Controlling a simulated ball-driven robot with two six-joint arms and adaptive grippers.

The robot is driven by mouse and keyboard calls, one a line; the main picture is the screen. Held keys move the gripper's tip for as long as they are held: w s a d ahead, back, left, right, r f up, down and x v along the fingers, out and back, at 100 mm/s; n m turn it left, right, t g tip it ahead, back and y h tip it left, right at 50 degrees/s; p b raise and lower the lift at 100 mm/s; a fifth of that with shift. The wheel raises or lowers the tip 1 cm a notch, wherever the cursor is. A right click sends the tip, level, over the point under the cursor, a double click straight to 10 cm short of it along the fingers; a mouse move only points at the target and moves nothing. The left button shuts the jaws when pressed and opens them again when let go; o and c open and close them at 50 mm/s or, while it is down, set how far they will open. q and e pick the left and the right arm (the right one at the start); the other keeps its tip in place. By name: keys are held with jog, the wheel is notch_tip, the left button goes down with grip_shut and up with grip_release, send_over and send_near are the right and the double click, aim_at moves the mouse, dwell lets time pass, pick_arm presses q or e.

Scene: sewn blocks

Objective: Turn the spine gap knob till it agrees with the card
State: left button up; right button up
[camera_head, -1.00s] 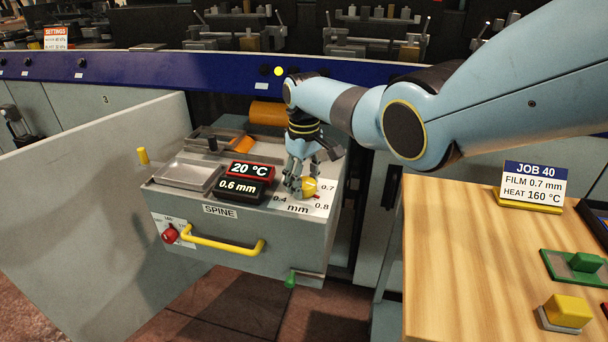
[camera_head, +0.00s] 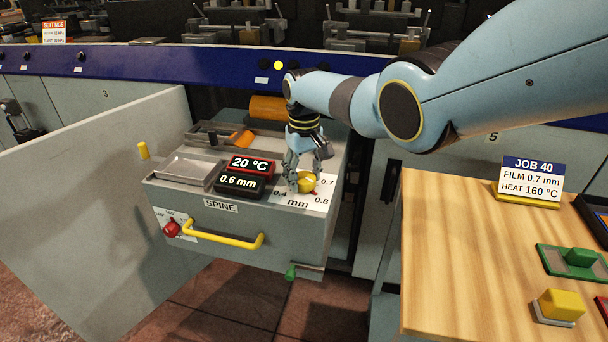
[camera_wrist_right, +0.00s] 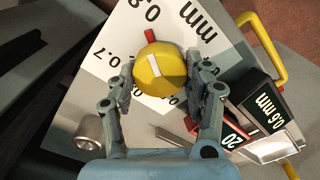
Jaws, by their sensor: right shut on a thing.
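The yellow spine gap knob (camera_head: 307,183) with a white line sits on a white dial plate (camera_head: 287,198) marked 0.4, 0.7, 0.8 and mm. It also shows in the right wrist view (camera_wrist_right: 166,84), with a red tab (camera_wrist_right: 150,36) at its edge near 0.8. My right gripper (camera_head: 303,177) points down and is shut on the knob, a finger on each side. The gap display (camera_head: 238,185) reads 0.6 mm. The job card (camera_head: 530,183) reads FILM 0.7 mm and HEAT 160 °C. My left gripper is out of view.
A temperature display (camera_head: 251,165) reads 20 °C. The SPINE unit has a yellow handle (camera_head: 225,237), a red knob (camera_head: 171,229) and a green knob (camera_head: 291,272). A wooden table (camera_head: 455,245) at right holds green and yellow blocks. A grey panel (camera_head: 80,210) stands at left.

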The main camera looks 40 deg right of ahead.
aim_at(304, 176)
jog(key=o, duration=1.2)
jog(key=shift+c, duration=0.2)
notch_tip(304, 176, up, 12)
